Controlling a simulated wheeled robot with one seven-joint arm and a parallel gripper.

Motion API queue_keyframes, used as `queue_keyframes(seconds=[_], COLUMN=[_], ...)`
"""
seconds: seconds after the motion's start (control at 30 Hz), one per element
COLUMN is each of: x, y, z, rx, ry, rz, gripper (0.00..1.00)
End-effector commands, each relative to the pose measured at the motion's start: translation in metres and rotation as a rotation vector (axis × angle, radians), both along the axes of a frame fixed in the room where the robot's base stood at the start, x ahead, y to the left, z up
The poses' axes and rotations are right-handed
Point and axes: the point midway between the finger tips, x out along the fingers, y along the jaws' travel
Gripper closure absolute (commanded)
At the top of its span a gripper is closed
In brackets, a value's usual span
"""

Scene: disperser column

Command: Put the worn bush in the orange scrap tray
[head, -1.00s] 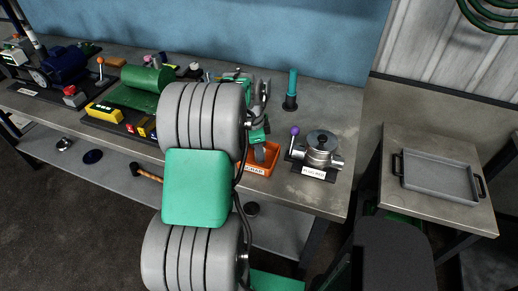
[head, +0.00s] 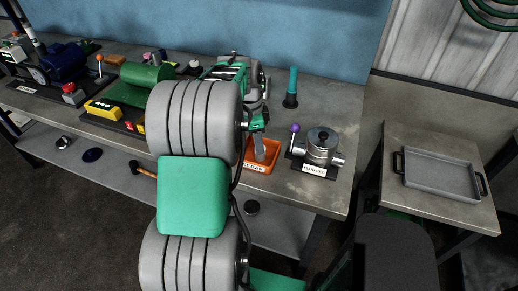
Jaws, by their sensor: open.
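The orange scrap tray (head: 258,168) sits on the bench near its front edge, partly behind my arm. A grey, upright, cylinder-like piece (head: 266,150) shows in the tray; it looks like the worn bush, but it is small and partly covered. My gripper (head: 259,123), with green and grey parts, is just above and behind this piece. It is open, though my arm hides much of it, and I cannot tell whether it still touches the piece.
Right of the tray stands a round metal fixture (head: 322,145) with a purple-knobbed lever. A teal-handled tool (head: 292,88) stands behind. A grey tray (head: 440,175) lies on the side table at right. Machines fill the bench's left; a hammer (head: 143,170) lies on the lower shelf.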

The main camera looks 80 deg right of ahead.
Motion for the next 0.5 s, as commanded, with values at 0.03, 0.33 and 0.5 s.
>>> queue_keyframes(seconds=[0.03, 0.33, 0.5], x=[0.002, 0.008, 0.013], y=[-0.001, 0.004, 0.006], z=[0.011, 0.072, 0.079], rx=[-0.007, -0.001, -0.001], ry=[-0.002, 0.000, 0.000], rz=[0.001, -0.001, 0.018], gripper=[0.49, 0.49, 0.49])
